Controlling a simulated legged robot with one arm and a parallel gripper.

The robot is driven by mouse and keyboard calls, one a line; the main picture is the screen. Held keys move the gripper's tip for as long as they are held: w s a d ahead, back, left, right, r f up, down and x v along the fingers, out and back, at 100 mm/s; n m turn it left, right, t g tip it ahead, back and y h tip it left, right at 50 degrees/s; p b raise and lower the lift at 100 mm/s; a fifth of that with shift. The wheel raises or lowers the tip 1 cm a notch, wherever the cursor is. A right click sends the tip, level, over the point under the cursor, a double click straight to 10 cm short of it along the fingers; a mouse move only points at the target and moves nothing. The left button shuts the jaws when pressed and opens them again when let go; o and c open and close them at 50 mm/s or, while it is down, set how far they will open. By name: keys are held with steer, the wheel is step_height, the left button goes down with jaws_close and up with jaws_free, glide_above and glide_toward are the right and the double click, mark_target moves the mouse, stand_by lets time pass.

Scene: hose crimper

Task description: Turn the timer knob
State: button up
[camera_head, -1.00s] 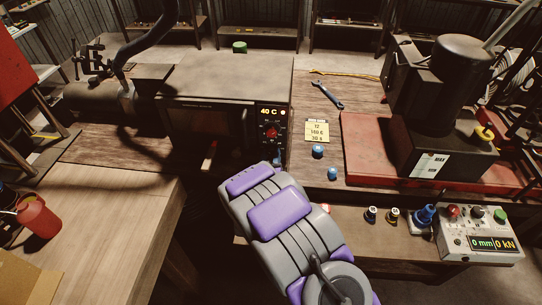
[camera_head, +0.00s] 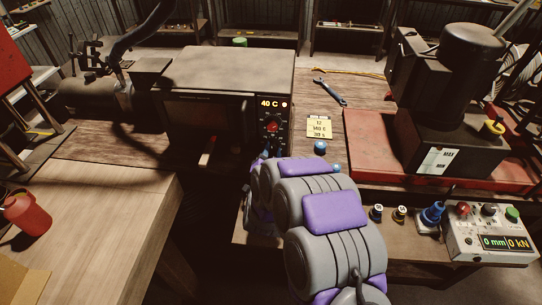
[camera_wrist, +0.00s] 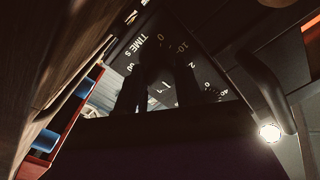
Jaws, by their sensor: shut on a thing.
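In the wrist view a dark dial face (camera_wrist: 134,50) marked TIME S with white numbers fills the upper middle. My gripper (camera_wrist: 158,78) is right at this dial, its two dark fingers side by side, shut on the timer knob. The knob is mostly hidden by the fingers and shadow, so its pointing angle cannot be told. In the head view my arm covers the panel's lower part.
A yellow note (camera_head: 319,127), a wrench (camera_head: 329,91) and a blue fitting (camera_head: 320,147) lie right of the oven. A black press on a red base (camera_head: 375,150) stands further right. A control box (camera_head: 490,225) is at lower right. A red bottle (camera_head: 25,215) stands at left.

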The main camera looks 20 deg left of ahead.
steer(key=shift+m+b, duration=0.65)
steer(key=shift+m, duration=0.35)
steer(key=o, duration=1)
steer(key=shift+o, duration=0.2)
steer(key=p+v, duration=1.1)
steer(key=v, duration=0.6)
steer(key=shift+s, duration=0.15)
steer(key=shift+a+f, duration=0.1)
steer(key=shift+f, duration=0.05)
